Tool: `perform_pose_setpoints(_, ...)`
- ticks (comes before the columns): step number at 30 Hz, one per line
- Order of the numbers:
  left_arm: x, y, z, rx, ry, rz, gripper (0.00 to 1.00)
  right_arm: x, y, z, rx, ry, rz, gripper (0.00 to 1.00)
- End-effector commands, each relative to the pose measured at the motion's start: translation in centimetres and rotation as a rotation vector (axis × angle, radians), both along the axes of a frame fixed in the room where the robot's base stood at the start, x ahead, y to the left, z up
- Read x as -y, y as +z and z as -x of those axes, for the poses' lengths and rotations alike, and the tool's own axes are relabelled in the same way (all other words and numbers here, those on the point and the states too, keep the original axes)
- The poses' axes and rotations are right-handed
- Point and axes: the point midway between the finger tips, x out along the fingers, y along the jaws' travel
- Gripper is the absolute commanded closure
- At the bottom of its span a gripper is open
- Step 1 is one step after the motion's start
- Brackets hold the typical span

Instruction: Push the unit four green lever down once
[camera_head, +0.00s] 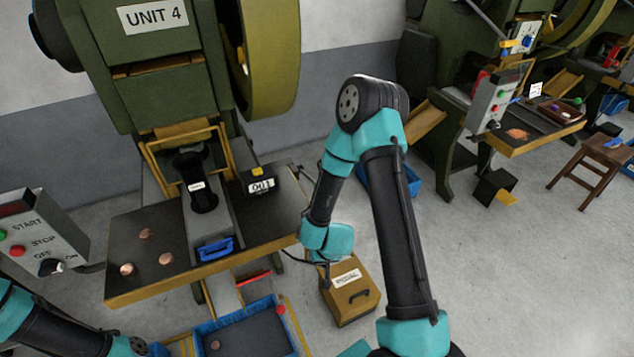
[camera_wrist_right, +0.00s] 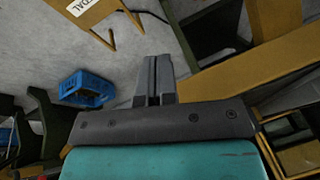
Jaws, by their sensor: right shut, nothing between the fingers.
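The olive-green press marked UNIT 4 (camera_head: 155,17) stands at the upper left in the head view. No green lever can be clearly picked out on it. My right arm reaches up and bends down, with its teal wrist just off the right side of the press table (camera_head: 125,230). In the right wrist view my right gripper (camera_wrist_right: 155,70) is shut and empty, its fingers side by side over the floor. Its fingertips are hidden in the head view. My left arm shows at the lower left, but its gripper is out of view.
A grey box with START, STOP and OFF/ON controls (camera_head: 38,235) stands at left. Copper pieces (camera_head: 145,234) lie on the table.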

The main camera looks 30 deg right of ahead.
Motion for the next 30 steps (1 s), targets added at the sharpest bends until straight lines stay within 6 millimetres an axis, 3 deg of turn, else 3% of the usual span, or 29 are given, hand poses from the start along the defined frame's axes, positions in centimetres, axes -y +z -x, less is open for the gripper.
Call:
perform_pose_setpoints(3, 0.0, 0.0, 0.0, 0.000, 0.000, 0.000, 0.58, 3.8, 0.8, -2.8, 0.067, -0.114, 0.071, 1.00)
perform_pose_setpoints(9, 0.0, 0.0, 0.0, 0.000, 0.000, 0.000, 0.58, 9.5, 2.5, -6.4, 0.145, -0.274, 0.159, 1.00)
perform_pose_setpoints(17, 0.0, 0.0, 0.0, 0.000, 0.000, 0.000, 0.58, 14.2, 6.7, -12.6, 0.224, -0.363, 0.076, 1.00)
perform_pose_setpoints(27, 0.0, 0.0, 0.0, 0.000, 0.000, 0.000, 0.58, 20.8, 15.2, -19.6, 0.327, -0.413, -0.064, 1.00)
perform_pose_setpoints(30, 0.0, 0.0, 0.0, 0.000, 0.000, 0.000, 0.58, 20.6, 17.1, -21.6, 0.320, -0.358, -0.118, 1.00)
